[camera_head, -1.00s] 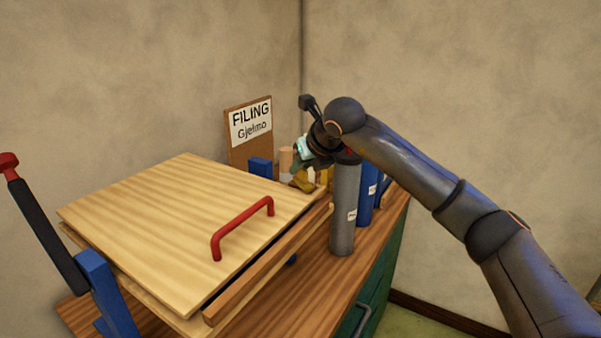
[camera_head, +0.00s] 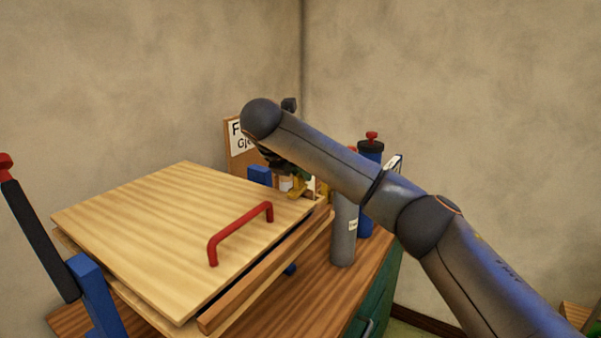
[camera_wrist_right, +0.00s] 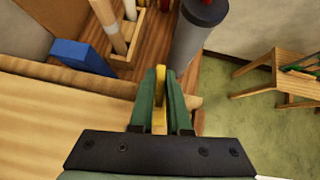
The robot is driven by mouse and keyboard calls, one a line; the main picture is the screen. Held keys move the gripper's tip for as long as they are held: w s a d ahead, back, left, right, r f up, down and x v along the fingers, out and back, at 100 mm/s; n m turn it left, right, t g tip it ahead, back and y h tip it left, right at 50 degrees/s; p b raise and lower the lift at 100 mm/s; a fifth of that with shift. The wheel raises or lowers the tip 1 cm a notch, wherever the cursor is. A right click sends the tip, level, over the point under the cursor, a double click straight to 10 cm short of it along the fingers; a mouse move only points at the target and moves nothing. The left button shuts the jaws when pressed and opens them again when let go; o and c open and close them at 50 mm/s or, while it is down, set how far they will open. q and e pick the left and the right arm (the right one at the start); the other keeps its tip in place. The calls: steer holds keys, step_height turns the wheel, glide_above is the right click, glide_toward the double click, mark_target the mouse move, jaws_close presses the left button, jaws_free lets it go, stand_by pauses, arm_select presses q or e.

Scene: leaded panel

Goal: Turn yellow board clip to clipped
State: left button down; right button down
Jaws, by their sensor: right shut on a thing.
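The yellow board clip (camera_head: 296,189) sits at the far right corner of the wooden board (camera_head: 150,225), which has a red handle (camera_head: 240,232). In the right wrist view the yellow clip (camera_wrist_right: 159,112) stands between the green fingers of my right gripper (camera_wrist_right: 160,85), which is shut on it. In the head view my right arm reaches over from the right, and its forearm hides most of the gripper. My left gripper is not in view.
A grey canister (camera_head: 344,230) and a blue bottle with a red top (camera_head: 370,165) stand right of the board. A blue block (camera_head: 260,175) is behind it. A black lever with a red knob (camera_head: 30,235) rises at left. A stool (camera_wrist_right: 275,75) stands on the floor.

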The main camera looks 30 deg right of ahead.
steer(key=shift+m+g+h, duration=0.3)
steer(key=shift+m+g, duration=0.1)
steer(key=shift+m, duration=0.5)
steer(key=c, duration=0.9)
jaws_free()
steer(key=v, duration=1.2)
steer(key=shift+a+r+b, duration=0.2)
steer(key=shift+a+b, duration=0.05)
steer(key=shift+b, duration=0.1)
